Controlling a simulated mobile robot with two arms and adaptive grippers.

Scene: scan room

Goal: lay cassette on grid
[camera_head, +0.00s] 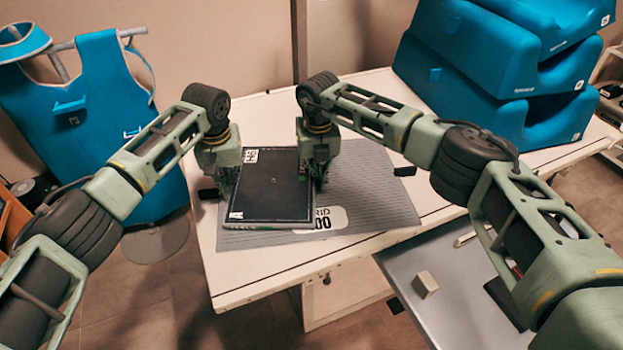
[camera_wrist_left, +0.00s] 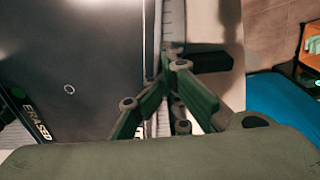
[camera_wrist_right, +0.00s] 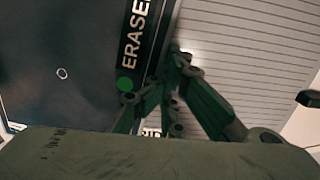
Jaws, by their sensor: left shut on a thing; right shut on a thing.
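The cassette (camera_head: 272,193) is a flat dark panel with white labels at its corners. It lies over the left part of the grey lined grid (camera_head: 375,195) on the white table; I cannot tell whether it touches the grid. My left gripper (camera_head: 226,190) is shut on its left edge, and my right gripper (camera_head: 318,180) is shut on its right edge. The left wrist view shows the cassette (camera_wrist_left: 80,60) with the fingers (camera_wrist_left: 165,85) at its edge. The right wrist view shows the cassette (camera_wrist_right: 60,50), its "ERASED" strip, the fingers (camera_wrist_right: 165,80) and the grid (camera_wrist_right: 245,60).
Blue foam blocks (camera_head: 500,60) are stacked at the table's back right. A blue apron (camera_head: 105,110) hangs at the left. A lower grey surface (camera_head: 440,300) at the front right bears a small beige block (camera_head: 425,284). The white table (camera_head: 265,270) is bare along its front edge.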

